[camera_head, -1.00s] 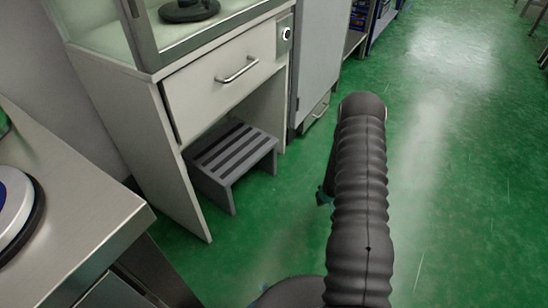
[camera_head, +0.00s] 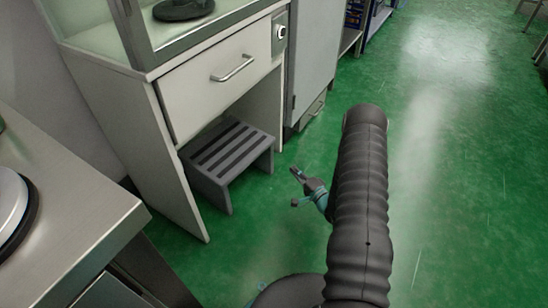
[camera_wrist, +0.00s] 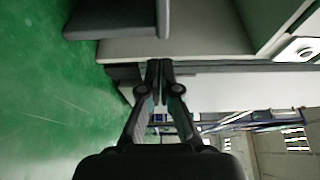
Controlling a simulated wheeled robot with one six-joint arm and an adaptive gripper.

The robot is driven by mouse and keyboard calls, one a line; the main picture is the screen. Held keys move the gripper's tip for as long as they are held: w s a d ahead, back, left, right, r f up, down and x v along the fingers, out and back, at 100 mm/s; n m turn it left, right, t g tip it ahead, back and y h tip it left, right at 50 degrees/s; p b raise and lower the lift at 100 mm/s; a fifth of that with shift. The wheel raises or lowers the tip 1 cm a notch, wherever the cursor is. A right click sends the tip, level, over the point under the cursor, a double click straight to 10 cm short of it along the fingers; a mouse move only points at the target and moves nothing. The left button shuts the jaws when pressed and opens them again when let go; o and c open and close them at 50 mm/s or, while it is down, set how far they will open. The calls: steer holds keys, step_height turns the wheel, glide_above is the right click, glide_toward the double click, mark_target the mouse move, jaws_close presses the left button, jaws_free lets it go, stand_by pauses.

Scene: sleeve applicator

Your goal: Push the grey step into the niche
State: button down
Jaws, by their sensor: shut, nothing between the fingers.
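The grey step (camera_head: 232,152), with dark strips on its top, stands upright on the green floor in the mouth of the niche (camera_head: 262,112) under the white drawer. Its front legs are close to the front line of the cabinet's side panels. The back of the step is shaded. My gripper (camera_head: 297,173) is low over the floor, to the right of the step and apart from it. In the wrist view my gripper (camera_wrist: 158,65) has its fingertips together and empty. A dark grey part that looks like the step (camera_wrist: 112,20) shows at the top left there.
A steel counter (camera_head: 80,215) with a round device stands at the lower left. A grey cabinet (camera_head: 312,60) stands right of the niche. The green floor (camera_head: 450,170) to the right is clear.

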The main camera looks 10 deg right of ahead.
glide_toward(266, 150)
steer(key=w, duration=0.5)
steer(key=shift+w+a+b, duration=0.3)
steer(key=shift+a+b, duration=0.05)
steer(key=shift+a, duration=0.3)
steer(key=shift+w+a, duration=0.3)
steer(key=shift+a, duration=0.25)
